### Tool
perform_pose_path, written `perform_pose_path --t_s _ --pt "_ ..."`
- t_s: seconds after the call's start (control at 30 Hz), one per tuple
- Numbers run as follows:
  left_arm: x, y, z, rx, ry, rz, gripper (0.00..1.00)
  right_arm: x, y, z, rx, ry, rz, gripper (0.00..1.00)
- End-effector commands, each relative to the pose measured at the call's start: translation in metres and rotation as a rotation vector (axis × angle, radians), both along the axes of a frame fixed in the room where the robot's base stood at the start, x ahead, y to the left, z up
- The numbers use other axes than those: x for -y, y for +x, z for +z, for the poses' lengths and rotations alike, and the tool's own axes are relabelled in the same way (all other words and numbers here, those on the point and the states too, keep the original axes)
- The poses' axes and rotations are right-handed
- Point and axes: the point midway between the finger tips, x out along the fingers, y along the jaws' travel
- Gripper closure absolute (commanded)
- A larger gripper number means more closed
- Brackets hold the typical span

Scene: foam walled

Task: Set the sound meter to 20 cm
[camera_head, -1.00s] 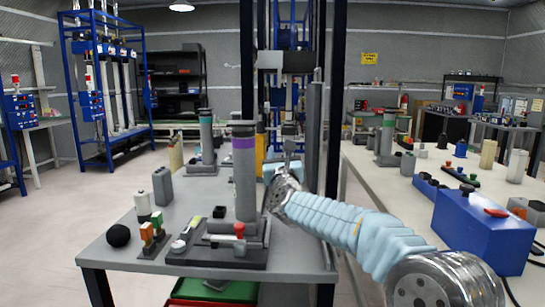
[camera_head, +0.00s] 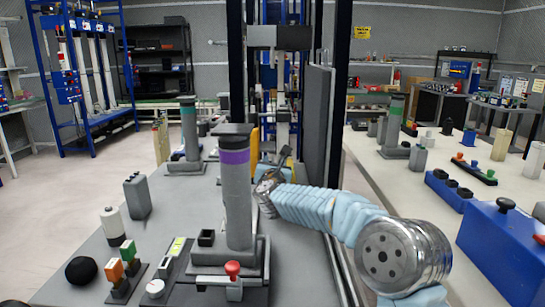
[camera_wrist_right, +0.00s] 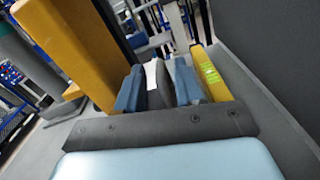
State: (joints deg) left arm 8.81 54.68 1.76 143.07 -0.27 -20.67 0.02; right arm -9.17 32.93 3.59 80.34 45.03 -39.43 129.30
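In the head view my right arm reaches over the grey bench, its gripper (camera_head: 285,160) beyond and right of the purple-banded grey column (camera_head: 236,185). In the right wrist view the gripper's two blue fingers (camera_wrist_right: 158,85) flank a dark grey piece with a white strip. I cannot tell whether they grip it. A yellow device with a lit green display (camera_wrist_right: 210,75), possibly the sound meter, lies just right of the fingers; I see no 20 cm mark. A yellow block (camera_wrist_right: 75,50) stands left of them. My left gripper is not in view.
The grey bench (camera_head: 90,255) holds a black ball (camera_head: 81,270), a white bottle (camera_head: 112,226), a grey box (camera_head: 137,195) and a red knob (camera_head: 232,268) at the column's base. A dark upright panel (camera_head: 317,150) stands close right of the gripper. A white table (camera_head: 385,180) stands right.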

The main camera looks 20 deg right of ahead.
Motion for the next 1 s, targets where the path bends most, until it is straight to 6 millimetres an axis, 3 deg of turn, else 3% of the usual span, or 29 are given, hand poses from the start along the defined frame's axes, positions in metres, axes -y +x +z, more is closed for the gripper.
perform_pose_path --t_s 0.17,0.43,0.7,1.0 --pt "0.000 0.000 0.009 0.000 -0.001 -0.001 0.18 0.005 0.017 0.001 0.000 0.000 0.000 0.64" --pt "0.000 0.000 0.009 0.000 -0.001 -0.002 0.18 0.005 0.019 0.000 0.000 0.000 0.001 0.64" --pt "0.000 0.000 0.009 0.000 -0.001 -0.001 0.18 0.005 0.019 0.000 0.000 0.000 0.002 1.00" --pt "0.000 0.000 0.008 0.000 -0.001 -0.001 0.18 0.003 0.018 0.000 0.001 0.001 0.004 1.00"
